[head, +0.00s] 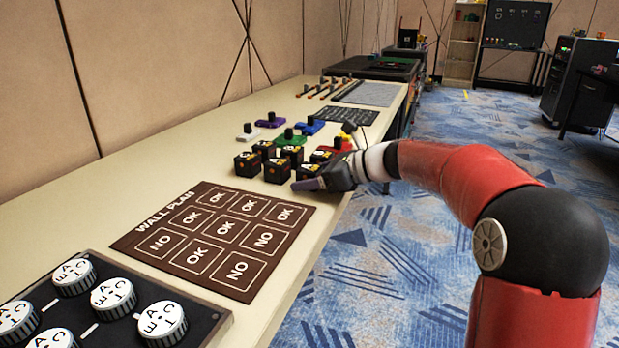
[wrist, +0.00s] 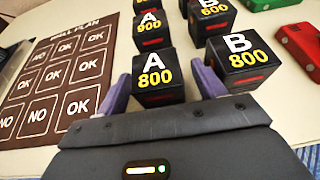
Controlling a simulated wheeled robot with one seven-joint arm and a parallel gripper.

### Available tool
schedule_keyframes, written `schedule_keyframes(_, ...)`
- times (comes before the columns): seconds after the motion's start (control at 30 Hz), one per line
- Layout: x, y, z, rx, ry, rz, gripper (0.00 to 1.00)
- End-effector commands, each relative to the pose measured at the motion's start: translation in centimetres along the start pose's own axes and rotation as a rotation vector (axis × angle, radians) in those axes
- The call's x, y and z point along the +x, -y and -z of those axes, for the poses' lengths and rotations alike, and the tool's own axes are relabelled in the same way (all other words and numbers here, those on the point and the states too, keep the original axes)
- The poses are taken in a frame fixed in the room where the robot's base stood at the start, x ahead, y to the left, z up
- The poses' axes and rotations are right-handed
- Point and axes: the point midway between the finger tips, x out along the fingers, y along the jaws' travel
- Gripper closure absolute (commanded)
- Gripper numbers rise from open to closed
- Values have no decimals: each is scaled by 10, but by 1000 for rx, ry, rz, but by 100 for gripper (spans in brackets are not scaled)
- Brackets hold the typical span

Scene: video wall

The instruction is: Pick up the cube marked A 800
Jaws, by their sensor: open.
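The cube marked A 800 (wrist: 158,82) is black with a white A, yellow 800 and a red bar. In the wrist view it stands between the two purple fingers of my gripper (wrist: 160,80), which is open. I cannot tell whether either finger touches it; its lower part is hidden by the gripper body. In the head view my gripper (head: 308,184) is low over the table's edge, beside the near right cube (head: 307,171), which appears to be the same cube, partly covered.
The B 800 cube (wrist: 240,56) stands close on the right, beside the right finger. Another A cube (wrist: 152,30) and a B 600 cube (wrist: 210,14) stand behind. The brown wall plan mat (head: 215,235) lies flat on the left.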

Motion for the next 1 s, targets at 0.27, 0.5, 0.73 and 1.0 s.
schedule_keyframes(0.27, 6, 0, 0, 0, 0, 0, 31)
schedule_keyframes(0.5, 5, 0, 0, 0, 0, 0, 58)
schedule_keyframes(0.73, 5, 0, 0, -1, 0, 0, 80)
schedule_keyframes(1.0, 4, 0, -4, -1, 0, 0, 80)
